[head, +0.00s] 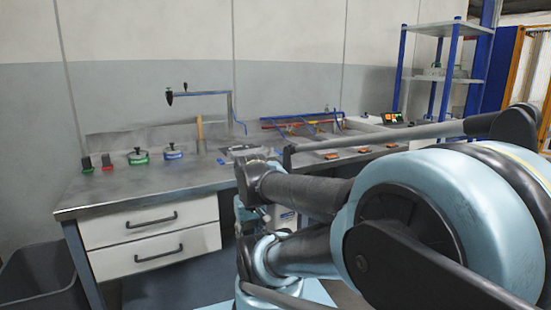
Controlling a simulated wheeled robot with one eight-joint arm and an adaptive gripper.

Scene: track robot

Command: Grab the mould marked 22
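No marking 22 can be read at this size in the head view. Several small items that may be moulds stand on the left part of the grey workbench (150,186). One has a green base and a dark knob (138,156). Beside it is a similar one with a blue base (172,153). Flat dark pieces with orange parts (326,154) lie further right on the bench. My arm fills the right and lower middle of the view and hides part of the bench. My gripper is not visible.
Green and red small blocks (107,162) stand left of the green-based item. A wooden-handled tool (200,134) and a blue bent stand (229,108) rise behind. White drawers (150,222) are below the bench top. A dark bin (40,280) stands at left, blue-posted shelves (440,78) at right.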

